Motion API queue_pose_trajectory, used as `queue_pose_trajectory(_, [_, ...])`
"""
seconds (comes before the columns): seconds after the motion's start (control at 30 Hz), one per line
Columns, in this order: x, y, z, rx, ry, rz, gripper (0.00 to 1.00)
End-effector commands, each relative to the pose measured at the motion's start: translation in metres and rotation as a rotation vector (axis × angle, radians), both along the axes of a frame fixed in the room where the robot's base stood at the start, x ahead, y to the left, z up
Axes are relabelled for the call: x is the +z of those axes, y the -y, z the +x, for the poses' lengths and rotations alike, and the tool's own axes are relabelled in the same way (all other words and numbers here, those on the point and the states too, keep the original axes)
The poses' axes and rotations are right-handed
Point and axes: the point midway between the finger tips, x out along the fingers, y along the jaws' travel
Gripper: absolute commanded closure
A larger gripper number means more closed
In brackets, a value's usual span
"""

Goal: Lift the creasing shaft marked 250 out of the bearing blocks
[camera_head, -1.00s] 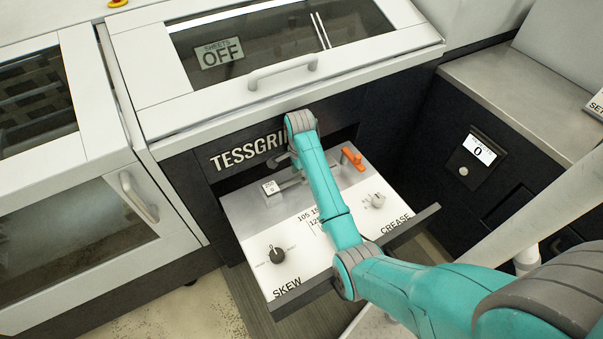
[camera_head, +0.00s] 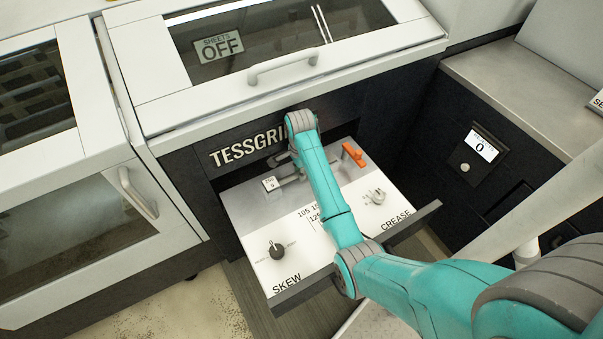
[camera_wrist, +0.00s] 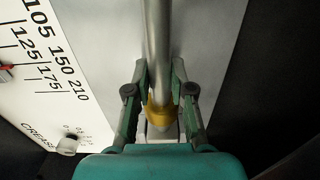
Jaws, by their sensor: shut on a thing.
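The creasing shaft (camera_wrist: 157,35) is a smooth grey metal bar running up the wrist view. My gripper (camera_wrist: 161,68) is shut on it, with one finger on each side. A yellow-orange part (camera_wrist: 159,115) shows around or under the shaft between the fingers; I cannot tell which. In the head view a small white tag reading 250 (camera_head: 270,184) sits at the left of the shaft assembly on the pulled-out drawer (camera_head: 250,215). My arm hides most of the shaft and the gripper there. I cannot tell whether the shaft is clear of its bearing blocks.
An orange lever (camera_head: 353,155) stands at the drawer's right rear. The skew knob (camera_head: 277,251) and the crease knob (camera_head: 376,197) stand on its white panel. The machine's dark front and lid handle (camera_head: 283,68) are close behind. A counter (camera_head: 500,85) is to the right.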

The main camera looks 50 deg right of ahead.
Motion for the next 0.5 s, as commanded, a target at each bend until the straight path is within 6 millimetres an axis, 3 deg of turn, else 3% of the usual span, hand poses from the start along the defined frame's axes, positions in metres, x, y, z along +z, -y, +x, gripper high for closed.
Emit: queue_pose_trajectory(0.5, [0.016, 0.001, 0.001, 0.0, 0.004, -0.002, 1.0])
